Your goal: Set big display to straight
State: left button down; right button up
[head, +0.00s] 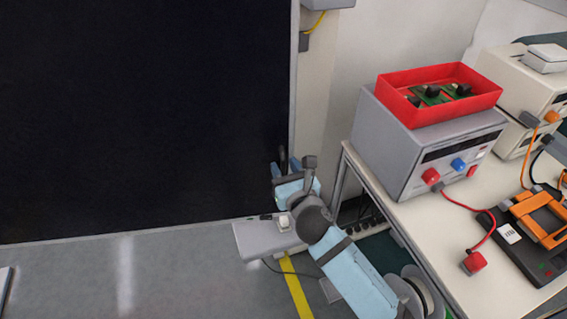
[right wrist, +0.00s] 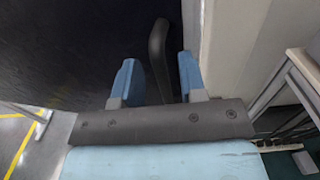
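The big display (head: 140,110) is a large black panel that fills the left of the head view. Its right edge runs beside a pale frame, and its dark face also shows in the right wrist view (right wrist: 60,50). A dark curved handle (right wrist: 158,50) stands at the display's lower right edge; it shows small in the head view (head: 283,158). My right gripper (right wrist: 160,80) has its two blue fingers on either side of this handle, apart, with narrow gaps to it. In the head view the right gripper (head: 286,168) is at the display's lower right corner. My left gripper is out of view.
A table (head: 415,222) on the right bears a grey power supply (head: 385,135), a red tray (head: 445,112) with circuit boards, and an orange device (head: 540,215). Its near legs and a power strip are close to my right arm. The floor on the left is clear.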

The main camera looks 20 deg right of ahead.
jog(key=shift+w, duration=0.65)
grip_shut()
jog(key=shift+w+d+r, duration=0.1)
jog(key=shift+w, duration=0.3)
jog(key=w+d+n+y+p, duration=0.1)
jog(key=w+d+p, duration=0.1)
jog(key=w, duration=1)
jog(key=shift+w+d+y, duration=0.2)
jog(key=shift+d+y, duration=0.1)
jog(key=shift+d, duration=0.15)
